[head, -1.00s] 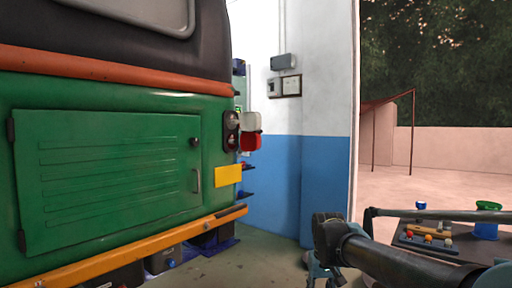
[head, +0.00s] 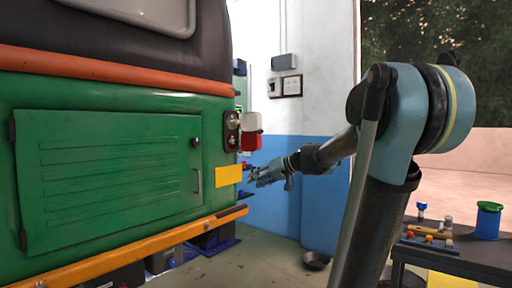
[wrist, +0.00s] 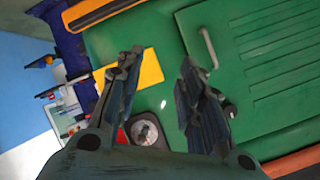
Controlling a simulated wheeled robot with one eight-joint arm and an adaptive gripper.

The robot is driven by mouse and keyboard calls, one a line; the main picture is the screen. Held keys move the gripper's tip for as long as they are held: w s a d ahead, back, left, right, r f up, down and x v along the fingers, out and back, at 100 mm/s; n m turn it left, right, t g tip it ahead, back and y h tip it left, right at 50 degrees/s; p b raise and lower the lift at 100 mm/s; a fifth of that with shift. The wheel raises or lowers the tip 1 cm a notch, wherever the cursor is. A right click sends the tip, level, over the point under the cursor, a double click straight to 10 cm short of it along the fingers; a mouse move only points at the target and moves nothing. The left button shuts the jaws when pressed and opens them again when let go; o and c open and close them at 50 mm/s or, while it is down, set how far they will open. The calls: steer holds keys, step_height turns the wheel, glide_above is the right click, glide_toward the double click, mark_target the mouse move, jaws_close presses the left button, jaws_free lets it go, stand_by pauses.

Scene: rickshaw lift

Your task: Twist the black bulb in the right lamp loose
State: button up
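The right lamp (head: 231,131) is on the right rear corner of the green vehicle, its white and red lens (head: 251,132) swung out to the right. Its dark backing holds two round spots, one above the other; I cannot clearly make out the black bulb. In the wrist view the lamp's backing (wrist: 150,133) shows between my gripper's fingers, with a round, pale-centred socket and part of the red lens (wrist: 122,137) beside the left finger. My gripper (wrist: 160,62) is open and empty. In the head view my gripper (head: 251,178) is below and right of the lamp, near the yellow plate (head: 228,176).
An orange bumper (head: 150,246) runs below the lamp. A blue and white wall (head: 290,200) stands behind my arm. A dark table (head: 470,262) at the right holds a tray of bulbs (head: 428,240) and a blue bin with a green rim (head: 488,220).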

mark_target(236, 142)
steer(key=w+a+r+t+y, duration=0.1)
steer(key=w+r+t+y, duration=0.25)
steer(key=w+r, duration=1.15)
steer(key=w+a+f+m, duration=0.1)
steer(key=w+a+m, duration=0.6)
steer(key=m, duration=0.4)
steer(key=shift+w+a+f+m, duration=0.4)
steer(key=shift+t, duration=0.25)
steer(key=shift+c, duration=0.6)
